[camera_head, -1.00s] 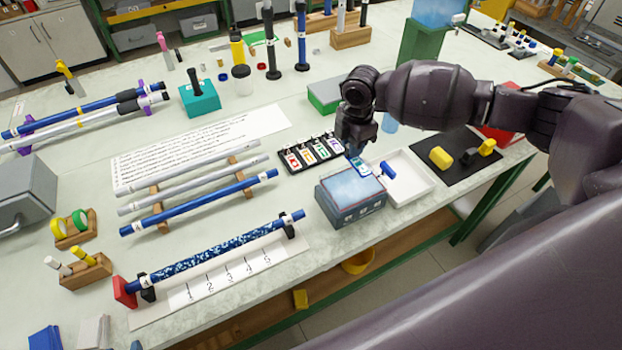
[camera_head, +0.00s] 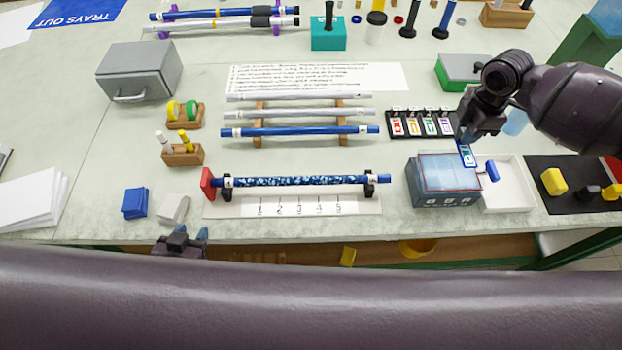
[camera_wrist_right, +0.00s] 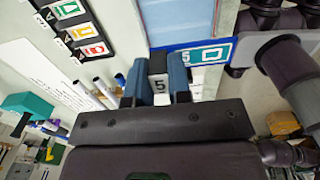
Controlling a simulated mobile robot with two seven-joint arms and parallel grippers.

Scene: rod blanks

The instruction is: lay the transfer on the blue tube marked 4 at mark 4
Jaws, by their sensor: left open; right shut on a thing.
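My right gripper (camera_head: 468,137) is shut on a blue-edged transfer (camera_head: 466,155), held at the back right edge of the blue-grey water box (camera_head: 428,189). In the right wrist view the fingers (camera_wrist_right: 161,84) grip a tab reading 5; the transfer (camera_wrist_right: 205,52) has a teal strip, a 5 and a white rectangle. A speckled blue tube (camera_head: 300,181) lies on black supports behind a strip (camera_head: 300,206) numbered 1 to 5. Another blue tube (camera_head: 300,131) lies on the wooden rack; I cannot read either tube's label. My left gripper (camera_head: 190,233) is open and empty at the front edge.
A black holder (camera_head: 422,137) with several coloured transfer cards stands behind the water box. A white tray (camera_head: 510,208) with a blue-handled tool (camera_head: 490,171) is right of it. A red stop (camera_head: 207,183) is at the tube's left end. Blue blocks (camera_head: 135,203) lie at front left.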

